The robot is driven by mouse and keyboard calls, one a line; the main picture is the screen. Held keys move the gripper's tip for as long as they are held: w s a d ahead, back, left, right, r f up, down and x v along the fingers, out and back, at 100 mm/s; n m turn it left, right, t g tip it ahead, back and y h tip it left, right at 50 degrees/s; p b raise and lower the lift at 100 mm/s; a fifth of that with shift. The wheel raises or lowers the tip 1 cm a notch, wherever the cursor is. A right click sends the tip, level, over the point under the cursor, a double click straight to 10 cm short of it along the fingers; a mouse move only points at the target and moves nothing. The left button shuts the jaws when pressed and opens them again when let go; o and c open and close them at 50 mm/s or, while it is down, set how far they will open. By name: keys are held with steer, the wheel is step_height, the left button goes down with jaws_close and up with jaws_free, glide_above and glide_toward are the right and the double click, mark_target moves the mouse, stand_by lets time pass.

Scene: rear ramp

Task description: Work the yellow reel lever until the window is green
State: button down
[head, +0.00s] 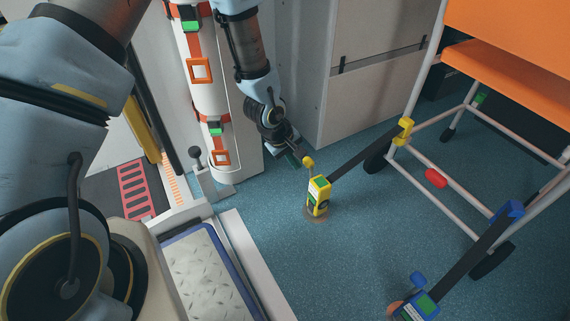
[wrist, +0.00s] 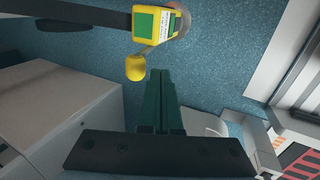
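The yellow reel (head: 318,197) stands on the blue floor, with a dark strap (head: 365,153) running from it up to the chair frame. Its lever ends in a yellow knob (head: 308,162), which also shows in the wrist view (wrist: 136,67). The reel's top in the wrist view (wrist: 178,33) carries a green panel and a green-and-white label; I cannot tell which is the window. My gripper (head: 295,160) is beside the knob. In the wrist view its dark green fingers (wrist: 160,74) are together and empty, with the knob just left of their tips. I cannot tell whether they touch.
A blue reel (head: 421,304) with its own strap sits at the front right. The orange-seated wheeled chair (head: 495,68) stands at the right. A grey cabinet (head: 370,70) is behind my gripper. A ramp plate (head: 205,275) and a small black-knobbed lever (head: 196,155) are at the left.

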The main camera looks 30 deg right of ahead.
steer(key=shift+d, duration=0.45)
steer(key=shift+s+d+r+p, duration=0.1)
steer(key=shift+d+r+p, duration=0.3)
steer(key=shift+d+p, duration=0.25)
steer(key=shift+d, duration=0.35)
steer(key=shift+f, duration=0.1)
steer(key=shift+a, duration=0.2)
steer(key=shift+a+f+p, duration=0.25)
steer(key=shift+a+p, duration=0.1)
steer(key=shift+a, duration=0.3)
